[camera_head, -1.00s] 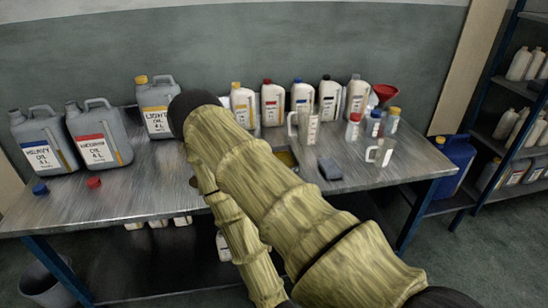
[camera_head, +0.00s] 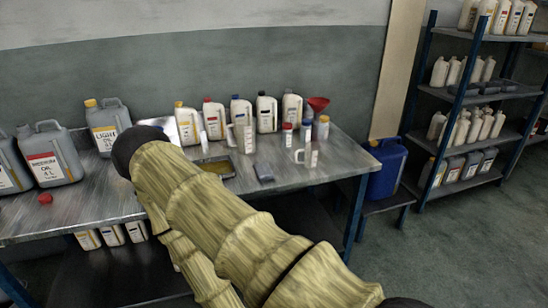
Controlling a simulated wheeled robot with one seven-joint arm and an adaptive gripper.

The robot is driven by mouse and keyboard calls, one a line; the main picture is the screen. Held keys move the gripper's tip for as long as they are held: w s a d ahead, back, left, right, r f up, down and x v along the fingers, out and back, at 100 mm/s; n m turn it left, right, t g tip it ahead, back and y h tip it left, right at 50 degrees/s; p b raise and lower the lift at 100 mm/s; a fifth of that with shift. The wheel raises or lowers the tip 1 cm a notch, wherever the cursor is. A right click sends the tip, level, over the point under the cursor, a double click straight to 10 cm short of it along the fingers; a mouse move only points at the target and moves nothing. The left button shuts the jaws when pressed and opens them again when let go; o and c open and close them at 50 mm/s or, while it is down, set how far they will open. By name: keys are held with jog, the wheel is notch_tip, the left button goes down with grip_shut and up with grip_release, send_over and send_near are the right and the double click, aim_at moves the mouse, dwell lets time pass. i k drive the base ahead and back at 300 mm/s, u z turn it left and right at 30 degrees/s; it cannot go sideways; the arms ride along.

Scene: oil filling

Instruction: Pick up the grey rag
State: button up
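A small folded dark grey piece, which looks like the grey rag (camera_head: 264,173), lies flat on the metal table (camera_head: 310,178) near its front edge, right of a shallow tray (camera_head: 216,167) with yellowish liquid. My arm, in a yellowish ribbed sleeve, crosses the picture from the lower right to a dark rounded joint at the left. It passes left of and below the rag in the picture, and the rag is uncovered. My gripper does not show, so I cannot see its fingers or whether it holds anything.
Clear measuring jugs (camera_head: 308,156) and small capped bottles stand just behind and right of the rag. White oil bottles (camera_head: 267,112) and a red funnel (camera_head: 317,103) line the back. Large grey canisters (camera_head: 52,155) stand left. A blue canister (camera_head: 385,168) and shelves are right, with open floor in front.

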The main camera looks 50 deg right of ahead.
aim_at(263, 170)
jog(key=z, duration=1)
